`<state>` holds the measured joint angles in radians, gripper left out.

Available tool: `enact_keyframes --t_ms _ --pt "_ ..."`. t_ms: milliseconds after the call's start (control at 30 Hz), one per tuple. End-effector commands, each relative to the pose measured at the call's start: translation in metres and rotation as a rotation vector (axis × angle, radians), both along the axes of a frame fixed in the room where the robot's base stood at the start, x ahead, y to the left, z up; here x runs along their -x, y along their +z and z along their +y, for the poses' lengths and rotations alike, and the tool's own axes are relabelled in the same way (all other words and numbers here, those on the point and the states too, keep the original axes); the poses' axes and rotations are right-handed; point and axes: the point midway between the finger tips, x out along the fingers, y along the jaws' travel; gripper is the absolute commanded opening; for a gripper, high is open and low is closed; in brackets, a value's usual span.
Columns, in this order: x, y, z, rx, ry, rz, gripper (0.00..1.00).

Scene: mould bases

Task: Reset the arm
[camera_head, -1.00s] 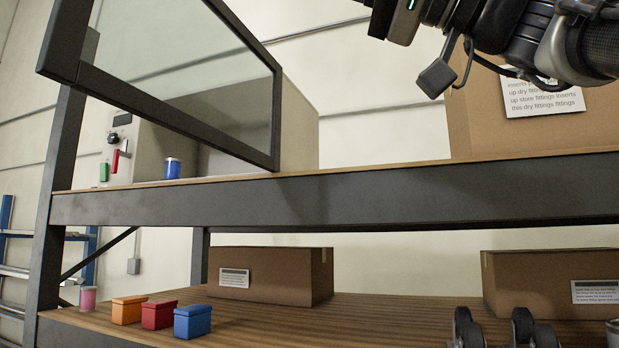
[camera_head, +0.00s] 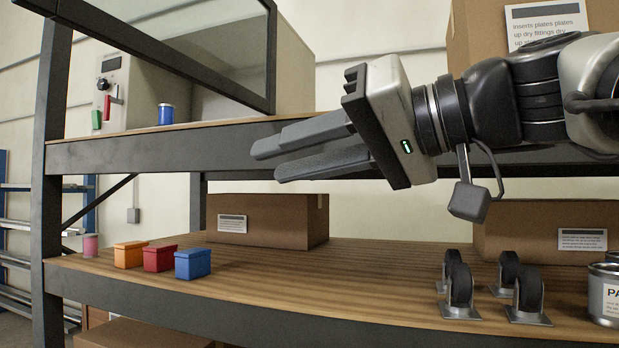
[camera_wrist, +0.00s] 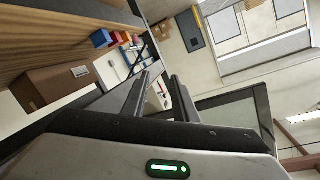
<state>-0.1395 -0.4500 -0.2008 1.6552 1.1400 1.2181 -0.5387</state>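My gripper (camera_head: 264,163) points left in the head view, in front of the upper shelf edge. Its two grey fingers lie side by side with a gap between them. In the wrist view the fingers (camera_wrist: 158,76) stand apart with nothing between them, so it is open and empty. My arm reaches in from the right.
The upper shelf's dark beam (camera_head: 120,152) is behind the fingers. Orange (camera_head: 130,254), red (camera_head: 160,257) and blue (camera_head: 193,263) boxes, a cardboard box (camera_head: 275,222) and casters (camera_head: 460,285) stand on the lower shelf. A framed glass panel (camera_head: 190,30) hangs above left.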

Motion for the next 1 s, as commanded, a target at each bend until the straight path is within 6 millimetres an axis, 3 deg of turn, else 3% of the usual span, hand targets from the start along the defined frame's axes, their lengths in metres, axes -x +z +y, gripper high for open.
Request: enact_keyframes --t_ms 33,100,300,500,700,767,1000 --pt "-0.003 -0.038 -0.005 0.054 -0.047 0.071 0.26" --pt "-0.007 -0.091 -0.016 0.137 -0.121 0.166 0.26" --pt "0.006 -0.235 -0.060 0.400 -0.325 0.382 0.26" --pt "0.035 -0.341 -0.113 0.646 -0.487 0.493 0.26" --pt "0.069 -0.416 -0.163 0.872 -0.608 0.532 0.26" --pt "0.066 -0.382 -0.164 0.869 -0.611 0.529 0.26" --pt "0.066 -0.313 -0.163 0.868 -0.607 0.530 0.26"
